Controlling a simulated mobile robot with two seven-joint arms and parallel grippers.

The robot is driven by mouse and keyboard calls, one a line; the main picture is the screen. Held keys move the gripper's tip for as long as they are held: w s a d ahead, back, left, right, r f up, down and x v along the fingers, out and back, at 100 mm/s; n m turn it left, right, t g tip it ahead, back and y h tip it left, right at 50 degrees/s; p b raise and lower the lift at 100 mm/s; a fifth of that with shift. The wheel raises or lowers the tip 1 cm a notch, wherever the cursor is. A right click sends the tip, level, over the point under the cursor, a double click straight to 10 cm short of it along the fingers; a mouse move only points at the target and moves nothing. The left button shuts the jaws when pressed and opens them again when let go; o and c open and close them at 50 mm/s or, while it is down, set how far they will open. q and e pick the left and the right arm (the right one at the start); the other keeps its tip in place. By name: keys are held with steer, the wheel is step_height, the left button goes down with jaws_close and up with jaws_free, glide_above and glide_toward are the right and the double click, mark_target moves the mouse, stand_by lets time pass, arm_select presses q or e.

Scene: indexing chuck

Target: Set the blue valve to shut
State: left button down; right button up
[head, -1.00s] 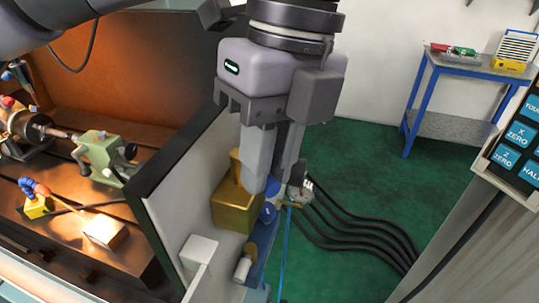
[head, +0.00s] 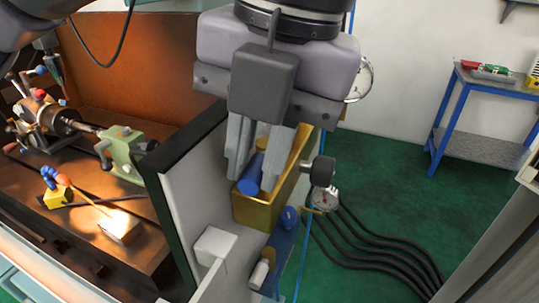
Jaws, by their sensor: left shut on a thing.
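My left gripper (head: 255,175) comes down from the top and is shut on a blue cylinder (head: 249,180) in front of a brass-coloured box (head: 262,210). The cylinder lies tilted between the fingertips. I take it for the blue valve's handle, but the fingers hide how it is attached. A smaller blue round part (head: 288,218) shows below and right of the box, on a blue bracket. The valve's setting cannot be read from here. My right gripper is not in view.
A black knob (head: 320,171) and a small gauge (head: 325,199) stand just right of the box. Black hoses (head: 385,252) run across the green floor. A grey-white panel with a dark edge (head: 180,150) stands left; a blue-framed table (head: 487,85) is at back right.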

arm_select(q)
steer(key=shift+a+r+m, duration=0.1)
steer(key=shift+a+m, duration=0.2)
steer(key=shift+m, duration=0.5)
steer(key=c, duration=1)
jaws_free()
steer(key=shift+c, duration=0.2)
